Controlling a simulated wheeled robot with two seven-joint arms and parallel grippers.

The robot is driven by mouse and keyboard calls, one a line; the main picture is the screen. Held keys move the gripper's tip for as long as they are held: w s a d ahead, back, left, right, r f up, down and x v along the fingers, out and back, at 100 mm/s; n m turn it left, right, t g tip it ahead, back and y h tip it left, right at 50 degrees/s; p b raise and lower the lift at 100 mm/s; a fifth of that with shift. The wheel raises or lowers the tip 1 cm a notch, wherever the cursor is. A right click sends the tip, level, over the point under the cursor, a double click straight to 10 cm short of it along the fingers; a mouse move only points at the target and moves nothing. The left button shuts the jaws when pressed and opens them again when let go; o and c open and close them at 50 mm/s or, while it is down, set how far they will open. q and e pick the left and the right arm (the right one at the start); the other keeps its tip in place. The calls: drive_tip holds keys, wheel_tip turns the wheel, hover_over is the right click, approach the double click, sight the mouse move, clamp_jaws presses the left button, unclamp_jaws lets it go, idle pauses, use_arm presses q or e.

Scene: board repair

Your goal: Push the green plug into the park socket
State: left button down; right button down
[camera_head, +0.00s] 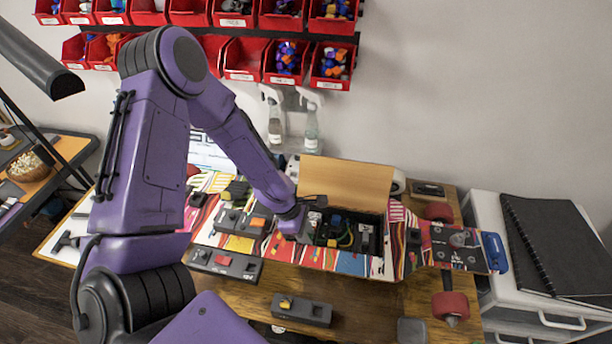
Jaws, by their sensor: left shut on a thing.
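My left gripper (312,214) reaches down at the left end of the open compartment (372,216) in the skateboard deck. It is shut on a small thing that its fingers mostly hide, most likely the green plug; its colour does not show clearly. Inside the compartment are dark modules, a blue and yellow part (335,220) and green and yellow wires (345,238). I cannot make out which part is the park socket, or whether the plug touches it. My right gripper is not in view.
Grey blocks with an orange part (240,222), a red part (225,263) and a yellow part (302,310) lie left of and before the compartment. A tan lid (346,184) stands open behind it. Spray bottles (311,130) stand behind; a white cabinet (545,313) is at right.

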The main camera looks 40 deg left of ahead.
use_arm(q)
drive_tip(key=shift+f, duration=0.4)
idle(0.4)
drive_tip(key=c, duration=1.1)
unclamp_jaws()
drive_tip(key=shift+o, duration=1.2)
drive_tip(key=shift+w+f, duration=0.1)
drive_tip(key=shift+s, duration=0.2)
drive_tip(key=shift+c, duration=0.4)
